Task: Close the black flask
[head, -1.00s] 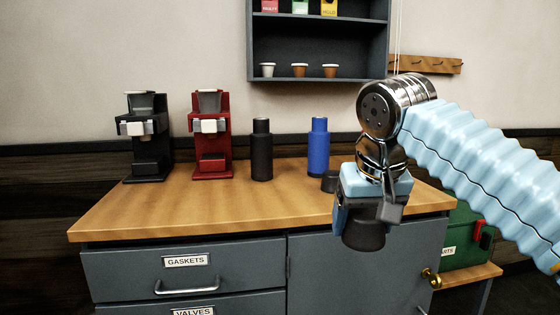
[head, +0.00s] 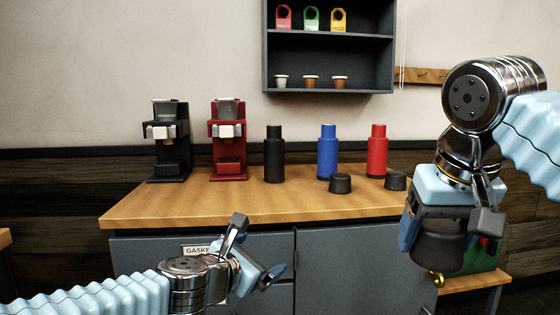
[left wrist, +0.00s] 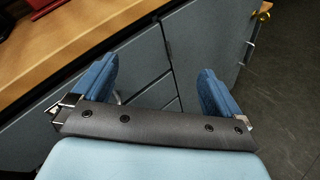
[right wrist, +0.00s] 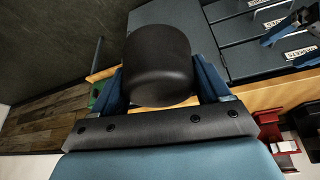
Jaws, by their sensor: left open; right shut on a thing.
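The black flask (head: 274,158) stands upright on the wooden counter, left of the blue flask, with its narrow neck bare on top. My right gripper (head: 438,232) is shut on a black cap (head: 440,248) and holds it in front of the counter's right end, well apart from the black flask. The cap fills the space between the fingers in the right wrist view (right wrist: 158,65). My left gripper (head: 258,268) is open and empty, low in front of the drawers. Its spread fingers show in the left wrist view (left wrist: 155,88).
A blue flask (head: 327,155) and a red flask (head: 376,155) stand to the right, each with a dark cap (head: 340,183) (head: 395,181) nearby. Black (head: 168,145) and red (head: 228,145) brewers stand left. A shelf (head: 328,88) hangs above. The counter's front middle (head: 240,203) is clear.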

